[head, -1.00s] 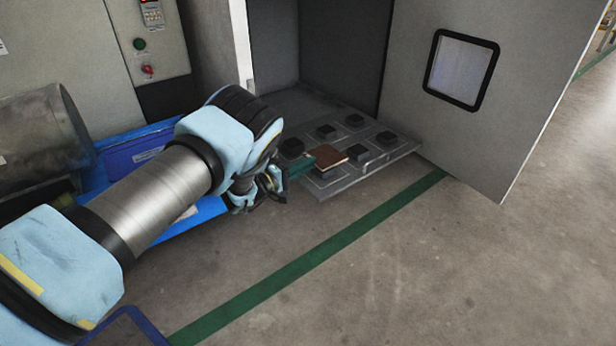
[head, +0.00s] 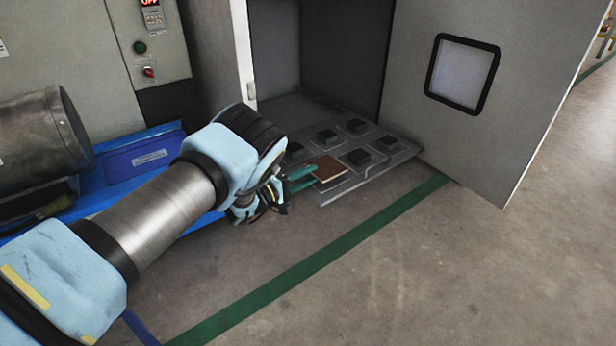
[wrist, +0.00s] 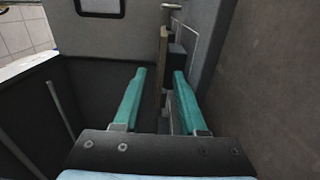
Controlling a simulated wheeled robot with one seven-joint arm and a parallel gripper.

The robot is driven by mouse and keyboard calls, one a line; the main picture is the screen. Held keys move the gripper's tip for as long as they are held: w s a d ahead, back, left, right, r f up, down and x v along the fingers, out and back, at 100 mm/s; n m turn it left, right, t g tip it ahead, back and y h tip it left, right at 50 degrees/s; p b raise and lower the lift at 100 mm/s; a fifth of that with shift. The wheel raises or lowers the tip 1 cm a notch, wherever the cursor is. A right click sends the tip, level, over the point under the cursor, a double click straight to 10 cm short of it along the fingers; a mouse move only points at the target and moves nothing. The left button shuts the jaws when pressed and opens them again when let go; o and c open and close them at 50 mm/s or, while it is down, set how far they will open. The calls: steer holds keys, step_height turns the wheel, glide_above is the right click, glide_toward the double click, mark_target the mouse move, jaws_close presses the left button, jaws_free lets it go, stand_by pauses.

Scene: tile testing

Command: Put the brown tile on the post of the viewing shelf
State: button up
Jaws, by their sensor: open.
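The brown tile (head: 327,168) lies about flat at the near edge of the grey viewing shelf (head: 345,190), over a post that it hides. In the wrist view the tile (wrist: 163,52) shows edge-on as a thin brown strip. My gripper (head: 312,175) reaches in from the left with teal fingers at the tile's left side. In the wrist view my gripper (wrist: 158,75) is open, with one finger on each side of the tile's edge and gaps between. Whether the tile sits fully on its post cannot be seen.
Several dark square posts, such as one behind the tile (head: 327,138), stand bare on the shelf. A grey cabinet door (head: 480,150) with a window stands open at the right. A blue bin (head: 140,155) is at the left. The floor in front is clear, with a green line (head: 300,255).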

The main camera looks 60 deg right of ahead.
steer(key=shift+r, duration=0.15)
steer(key=shift+w+a+r, duration=0.1)
steer(key=shift+a+r, duration=0.05)
steer(key=p+v, duration=0.7)
steer(key=v, duration=0.4)
steer(key=shift+a, duration=0.3)
